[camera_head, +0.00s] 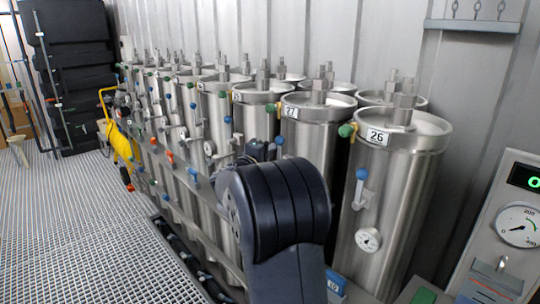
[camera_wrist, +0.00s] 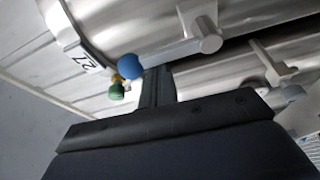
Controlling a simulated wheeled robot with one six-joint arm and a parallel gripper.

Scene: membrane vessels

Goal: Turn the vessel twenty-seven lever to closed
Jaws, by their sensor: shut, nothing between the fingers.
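Vessel twenty-seven (camera_head: 312,135) is a steel cylinder with a white "27" label (camera_head: 291,112); the label also shows in the wrist view (camera_wrist: 78,54). Its lever has a blue ball knob (camera_head: 279,140), also in the wrist view (camera_wrist: 130,66), and a grey bar (camera_wrist: 175,52) running from the ball to a round hub (camera_wrist: 206,44). A green knob (camera_wrist: 117,90) sits close to the ball. My gripper (camera_wrist: 157,72) is shut and empty, its tips right beside the bar near the ball; I cannot tell if they touch. In the head view my arm hides most of the gripper and the lever's hub.
Vessel 26 (camera_head: 395,190) stands to the right with its own blue-knobbed lever (camera_head: 361,175) and a gauge (camera_head: 368,240). More vessels recede to the left. A control panel (camera_head: 505,230) is at far right. The grated floor (camera_head: 80,230) at left is clear.

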